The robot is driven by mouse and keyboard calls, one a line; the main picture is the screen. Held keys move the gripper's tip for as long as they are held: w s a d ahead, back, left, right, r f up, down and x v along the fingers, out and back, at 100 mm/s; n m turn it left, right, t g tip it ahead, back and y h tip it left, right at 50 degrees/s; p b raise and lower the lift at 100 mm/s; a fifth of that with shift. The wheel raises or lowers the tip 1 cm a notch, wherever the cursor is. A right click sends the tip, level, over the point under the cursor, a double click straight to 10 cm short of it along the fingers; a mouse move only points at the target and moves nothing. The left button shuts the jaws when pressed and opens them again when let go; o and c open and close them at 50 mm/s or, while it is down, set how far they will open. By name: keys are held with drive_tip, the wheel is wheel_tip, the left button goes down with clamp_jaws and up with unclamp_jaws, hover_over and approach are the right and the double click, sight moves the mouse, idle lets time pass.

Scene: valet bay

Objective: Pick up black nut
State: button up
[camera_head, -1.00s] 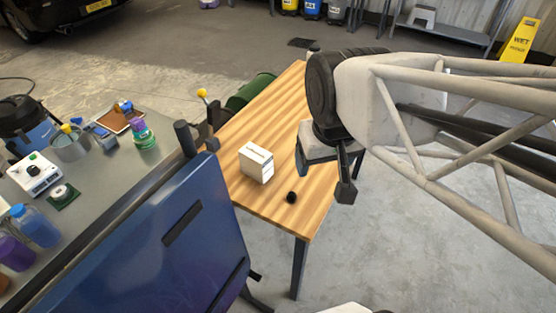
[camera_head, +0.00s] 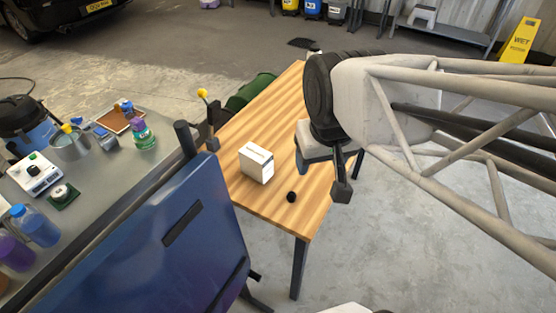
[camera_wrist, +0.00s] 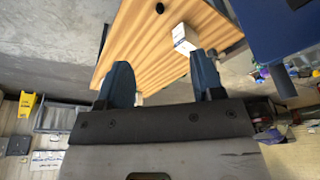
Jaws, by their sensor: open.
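The black nut (camera_head: 292,196) is a small dark lump on the wooden table (camera_head: 262,124), near its front edge. It also shows in the wrist view as a small dark spot (camera_wrist: 160,8) at the top. My gripper (camera_head: 322,181) hangs over the right side of the table in the head view, right of the nut and apart from it. In the wrist view its two blue-grey fingers (camera_wrist: 165,77) stand wide apart with nothing between them but table and floor behind. A white box (camera_head: 257,164) stands on the table left of and behind the nut.
A blue panel (camera_head: 185,230) rises at the table's left front, with a grey workbench (camera_head: 105,185) of bottles and tools beyond it. A green barrel (camera_head: 250,92) is behind the table's left edge. The wooden top around the nut is clear.

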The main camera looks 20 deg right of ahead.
sight(291, 197)
drive_tip(key=w+a+f+m+t, duration=0.2)
drive_tip(key=w+a+f+t, duration=0.15)
drive_tip(key=w+f, duration=0.6)
drive_tip(key=w+a+f+m+t, duration=0.2)
drive_tip(key=w+a+f, duration=0.3)
drive_tip(key=w+f, duration=0.45)
drive_tip(key=f+h, duration=0.1)
drive_tip(key=f, duration=0.2)
drive_tip(key=d+f+m+t+h, duration=0.1)
drive_tip(key=f, duration=0.3)
drive_tip(key=d+f+m+t+h, duration=0.1)
drive_tip(key=f, duration=0.2)
drive_tip(key=shift+s+f+t+h, duration=0.15)
drive_tip(key=shift+f+t+h, duration=0.1)
drive_tip(key=shift+h, duration=0.05)
drive_tip(key=s+d+f+h, duration=0.1)
drive_tip(key=s+d+f+t+h, duration=0.1)
drive_tip(key=s+f+h, duration=0.1)
drive_tip(key=s+d+f+t+h, duration=0.1)
drive_tip(key=s+f, duration=0.1)
drive_tip(key=shift+s+d+f+m+h, duration=0.1)
drive_tip(key=shift+f+m+h, duration=0.2)
drive_tip(key=shift+m, duration=0.1)
drive_tip(key=shift+s+d+f+t+h, duration=0.1)
drive_tip(key=shift+s+d+t+h, duration=0.15)
drive_tip(key=shift+s+t+h, duration=0.3)
drive_tip(key=shift+g, duration=0.25)
drive_tip(key=shift+x, duration=1.25)
drive_tip(key=shift+w+d, duration=0.1)
